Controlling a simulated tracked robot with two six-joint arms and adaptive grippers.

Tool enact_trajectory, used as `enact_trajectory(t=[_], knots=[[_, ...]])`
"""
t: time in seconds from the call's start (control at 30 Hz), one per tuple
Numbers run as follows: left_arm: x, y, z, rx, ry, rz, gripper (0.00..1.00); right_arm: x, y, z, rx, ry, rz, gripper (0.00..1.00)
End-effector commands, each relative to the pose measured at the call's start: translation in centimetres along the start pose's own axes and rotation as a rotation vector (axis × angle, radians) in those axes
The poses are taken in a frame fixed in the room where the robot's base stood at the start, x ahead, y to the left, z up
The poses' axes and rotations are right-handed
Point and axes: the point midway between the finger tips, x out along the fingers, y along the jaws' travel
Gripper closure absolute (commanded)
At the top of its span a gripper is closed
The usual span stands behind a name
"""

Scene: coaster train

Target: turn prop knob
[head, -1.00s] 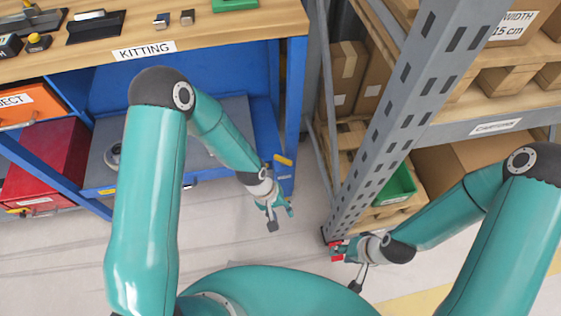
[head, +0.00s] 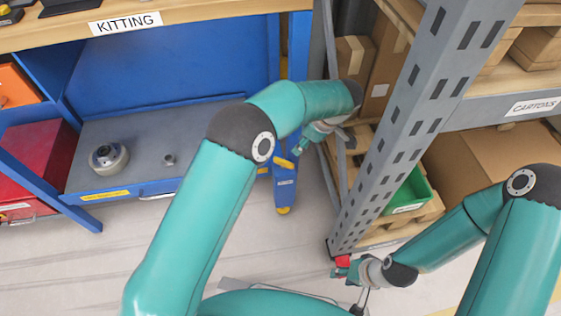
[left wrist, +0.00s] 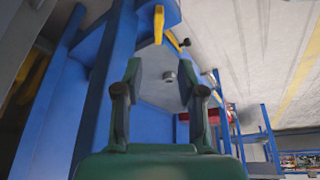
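No part in view is labelled as the prop knob. A yellow handle (head: 283,163) sits on the blue front leg (head: 285,185) of the bench. The left wrist view shows a yellow piece (left wrist: 158,24) ahead of the fingers and a small black knob (left wrist: 185,43) beside a yellow strip (left wrist: 174,42). My left gripper (head: 299,148) is just above and right of the yellow handle in the head view. Its fingers (left wrist: 158,90) are apart, with nothing between them. My right gripper (head: 343,266) is low beside the rack's foot, at a small red piece (head: 342,261); its grip is unclear.
The grey lower shelf (head: 130,183) holds a round device (head: 109,157) and a small grey cylinder (head: 168,159). The grey rack upright (head: 395,130) stands close right of my left gripper. A green bin (head: 410,192) lies behind it. Floor below the bench is clear.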

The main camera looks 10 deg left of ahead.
Motion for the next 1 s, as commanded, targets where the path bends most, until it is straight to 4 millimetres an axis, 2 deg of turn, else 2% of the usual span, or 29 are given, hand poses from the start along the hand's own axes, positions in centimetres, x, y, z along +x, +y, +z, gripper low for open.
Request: enact_trajectory(t=[0.03,0.2,0.5,0.7,1.0], knots=[[1.5,-0.1,0.1,0.001,0.0,-0.003,0.6,0.6,0.2,0.0,0.0,0.0,0.0,0.6],[5.3,-0.1,0.2,0.002,-0.001,-0.004,0.6,1.5,0.6,0.0,0.0,0.0,0.0,0.6],[11.0,-0.1,0.1,0.002,-0.003,-0.002,0.6,2.9,1.0,0.0,0.0,0.0,0.0,0.6],[12.9,-0.1,0.1,0.003,-0.002,0.0,0.6,3.2,1.2,0.0,0.0,0.0,0.0,0.6],[13.2,-0.1,0.0,0.002,-0.002,0.0,0.6,3.3,1.2,0.0,0.0,0.0,0.0,0.6]])
